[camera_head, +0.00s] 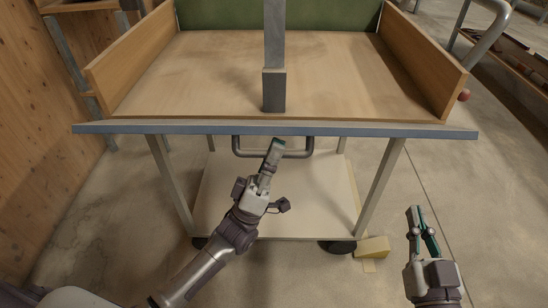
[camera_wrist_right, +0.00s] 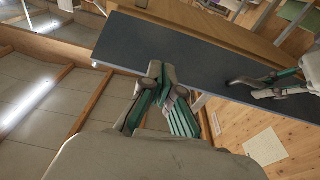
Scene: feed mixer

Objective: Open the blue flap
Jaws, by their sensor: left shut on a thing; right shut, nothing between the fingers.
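The blue flap (camera_head: 180,129) shows as a narrow blue-grey edge across the front of the wooden tray in the head view. Its broad dark face (camera_wrist_right: 185,50) fills the upper middle of the right wrist view, and it stands upright along the tray front. A dark bar handle (camera_head: 298,153) sticks out from its front. My left gripper (camera_head: 276,147) is shut on the handle; it also shows in the right wrist view (camera_wrist_right: 245,84). My right gripper (camera_head: 415,212) is shut and empty, apart from the flap, low at the right. Its fingertips (camera_wrist_right: 161,70) touch nothing visible.
The wooden tray (camera_head: 190,75) has raised side boards, and a grey metal post (camera_head: 274,60) stands at its middle front. Below are table legs, a pale lower shelf (camera_head: 275,205) and dark wheels. A yellow block (camera_head: 372,246) lies on the floor. Open floor lies at the right.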

